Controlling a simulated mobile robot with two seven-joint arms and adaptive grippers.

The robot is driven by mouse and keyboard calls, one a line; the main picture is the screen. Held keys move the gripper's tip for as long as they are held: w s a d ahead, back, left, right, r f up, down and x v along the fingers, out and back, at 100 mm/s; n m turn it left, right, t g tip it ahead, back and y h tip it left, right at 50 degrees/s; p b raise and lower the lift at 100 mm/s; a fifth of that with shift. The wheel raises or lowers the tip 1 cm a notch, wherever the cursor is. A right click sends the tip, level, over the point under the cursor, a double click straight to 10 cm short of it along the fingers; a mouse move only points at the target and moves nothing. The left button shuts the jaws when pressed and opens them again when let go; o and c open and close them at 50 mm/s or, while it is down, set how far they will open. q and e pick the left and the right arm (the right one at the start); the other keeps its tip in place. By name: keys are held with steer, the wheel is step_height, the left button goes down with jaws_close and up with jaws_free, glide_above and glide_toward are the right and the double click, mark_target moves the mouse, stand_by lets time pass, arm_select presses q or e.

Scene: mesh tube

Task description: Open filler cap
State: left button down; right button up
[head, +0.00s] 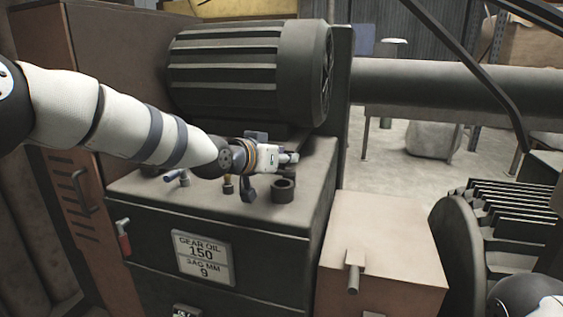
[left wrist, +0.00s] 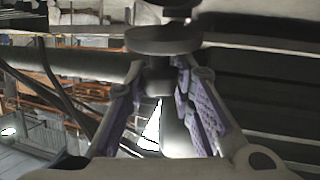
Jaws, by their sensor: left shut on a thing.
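My left gripper (head: 289,158) reaches in from the left, over the top of the dark gear housing (head: 219,212). In the left wrist view my left gripper (left wrist: 160,85) is shut on a dark piece with a wide round disc (left wrist: 164,40) and a narrower stem between the purple pads. It looks like the filler cap, but the cap is not clearly distinguishable in the head view. A short dark round neck (head: 283,190) with a hole in its top stands on the housing, just below and in front of the gripper. My right gripper is not in view.
A ribbed motor (head: 245,70) stands behind the gripper. Small fittings, including a blue-handled one (head: 175,175), stand on the housing top. A sign (head: 203,258) reads GEAR OIL 150, SAG MM 9. A reddish box (head: 380,250) stands to the right.

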arm_select(q)
steer(key=shift+w+d+r+g+y+b, duration=0.1)
steer(key=shift+w+r+g+y+b, duration=0.25)
steer(key=shift+w+g, duration=0.35)
steer(key=shift+w+d+r+n+g+b, duration=0.15)
steer(key=shift+r+n+g+b, duration=0.2)
steer(key=shift+g, duration=0.45)
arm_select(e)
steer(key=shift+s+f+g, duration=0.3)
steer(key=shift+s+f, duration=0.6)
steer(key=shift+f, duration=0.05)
arm_select(q)
steer(key=shift+f, duration=0.1)
